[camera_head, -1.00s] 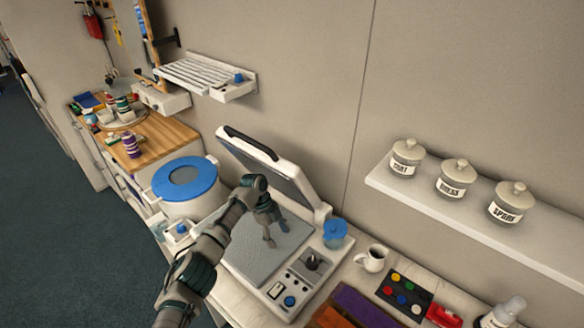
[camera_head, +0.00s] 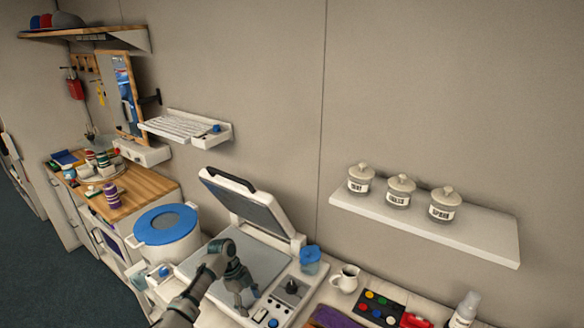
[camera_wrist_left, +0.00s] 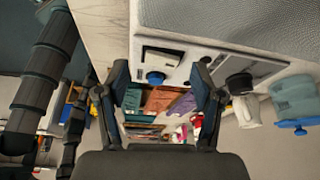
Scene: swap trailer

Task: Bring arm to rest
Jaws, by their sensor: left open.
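My left arm comes in from the bottom of the head view. The machine's front panel with a blue knob (camera_wrist_left: 155,77) shows beyond the fingers. My right gripper is not in the head view, and I cannot make it out in the wrist view.
A white pot with a blue lid (camera_head: 165,223) stands left of the machine. A blue-lidded jar (camera_head: 310,261), a white mug (camera_head: 346,279) and a button board (camera_head: 378,308) stand to the right. A wall shelf (camera_head: 440,230) holds three labelled jars.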

